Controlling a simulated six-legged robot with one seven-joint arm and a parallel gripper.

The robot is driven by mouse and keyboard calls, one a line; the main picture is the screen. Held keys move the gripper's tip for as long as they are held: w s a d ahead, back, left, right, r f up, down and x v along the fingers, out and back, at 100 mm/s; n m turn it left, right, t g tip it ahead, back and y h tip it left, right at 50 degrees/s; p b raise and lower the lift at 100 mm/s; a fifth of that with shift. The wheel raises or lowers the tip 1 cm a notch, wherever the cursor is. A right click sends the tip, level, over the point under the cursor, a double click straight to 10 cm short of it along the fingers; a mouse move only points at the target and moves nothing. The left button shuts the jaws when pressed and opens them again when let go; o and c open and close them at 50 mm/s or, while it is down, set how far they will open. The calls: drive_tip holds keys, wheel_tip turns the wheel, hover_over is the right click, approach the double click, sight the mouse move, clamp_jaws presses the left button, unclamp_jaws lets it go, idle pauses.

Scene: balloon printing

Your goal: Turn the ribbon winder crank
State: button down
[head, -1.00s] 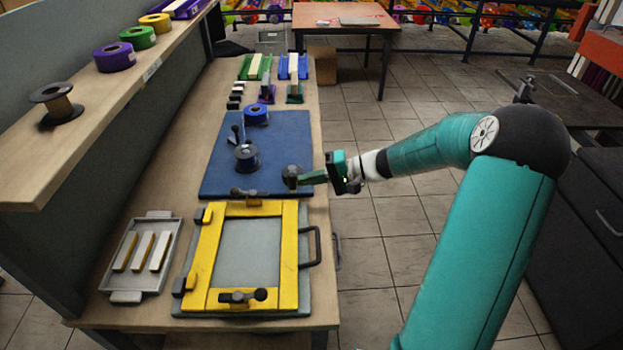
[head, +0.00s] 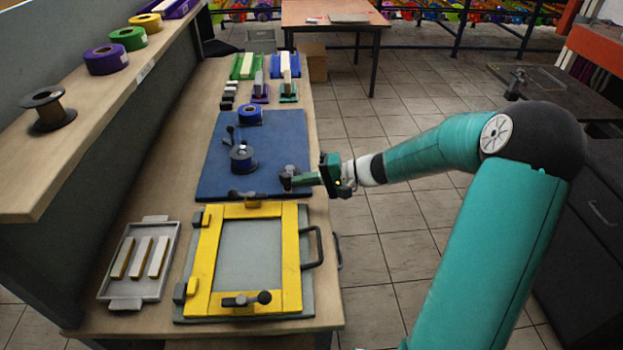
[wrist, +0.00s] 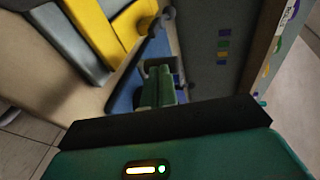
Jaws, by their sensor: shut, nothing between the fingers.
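The ribbon winder (head: 243,158) is a dark spool-like piece standing on the blue board (head: 275,145). A thin upright handle with a dark knob (head: 231,131) rises at its back left; I cannot tell for sure that this is the crank. A blue ribbon roll (head: 250,114) sits behind it. My gripper (head: 298,180) is over the right front part of the board, right of the winder and apart from it. Its green fingers are shut and empty, pointing left, with a dark rounded shape at their tips. The fingers also show in the wrist view (wrist: 160,90), where the winder is not clearly visible.
A yellow frame (head: 291,258) with dark clamps lies in front of the board. A grey tray (head: 125,290) with light bars is at the front left. A shelf (head: 85,130) with ribbon rolls runs along the left. Small stands and colored trays are at the back.

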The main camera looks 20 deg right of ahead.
drive_tip(key=shift+w+a, duration=0.15)
drive_tip(key=shift+a, duration=1.45)
drive_tip(key=shift+d, duration=0.1)
